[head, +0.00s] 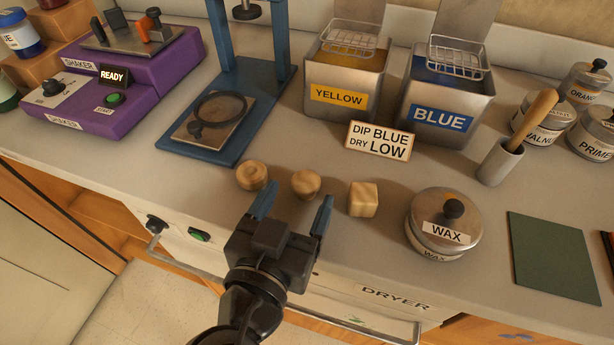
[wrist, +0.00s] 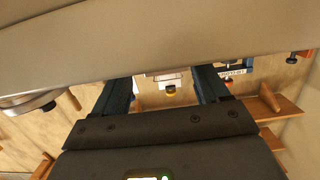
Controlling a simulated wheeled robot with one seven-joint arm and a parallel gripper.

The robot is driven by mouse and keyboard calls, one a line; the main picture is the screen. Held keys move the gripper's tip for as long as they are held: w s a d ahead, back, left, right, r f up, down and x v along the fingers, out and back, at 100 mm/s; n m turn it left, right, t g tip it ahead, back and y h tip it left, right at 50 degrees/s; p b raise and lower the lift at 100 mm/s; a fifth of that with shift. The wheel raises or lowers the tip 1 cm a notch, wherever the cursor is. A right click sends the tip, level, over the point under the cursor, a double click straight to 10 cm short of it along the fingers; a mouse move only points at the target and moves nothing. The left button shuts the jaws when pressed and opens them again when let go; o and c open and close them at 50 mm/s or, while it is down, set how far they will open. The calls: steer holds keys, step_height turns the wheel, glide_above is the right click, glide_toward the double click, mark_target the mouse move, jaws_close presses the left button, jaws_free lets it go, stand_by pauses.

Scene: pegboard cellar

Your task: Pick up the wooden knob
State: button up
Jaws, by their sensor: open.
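Three small pale wooden pieces stand in a row near the front edge of the counter in the head view. The left one is a rounded piece (head: 252,176), the middle one is a rounded knob shape (head: 306,183), and the right one is a wooden cube (head: 362,199). I cannot tell for certain which rounded piece is the wooden knob. My gripper (head: 293,207) is open and empty, its blue fingers spread just in front of the two rounded pieces. In the wrist view the open fingers (wrist: 162,84) show, and no wooden piece is visible between them.
A lidded WAX tin (head: 445,225) stands right of the cube. A DIP BLUE DRY LOW sign (head: 380,140) and the YELLOW (head: 340,97) and BLUE (head: 443,118) tanks stand behind. A blue press (head: 215,110) is behind left. The DRYER drawer handle (head: 365,329) is below the counter edge.

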mark_target(301, 193)
steer(key=p+x, duration=0.1)
steer(key=x, duration=0.3)
steer(key=shift+w+d+f, duration=0.1)
steer(key=shift+w, duration=0.3)
steer(key=shift+c, duration=0.4)
steer(key=c, duration=1)
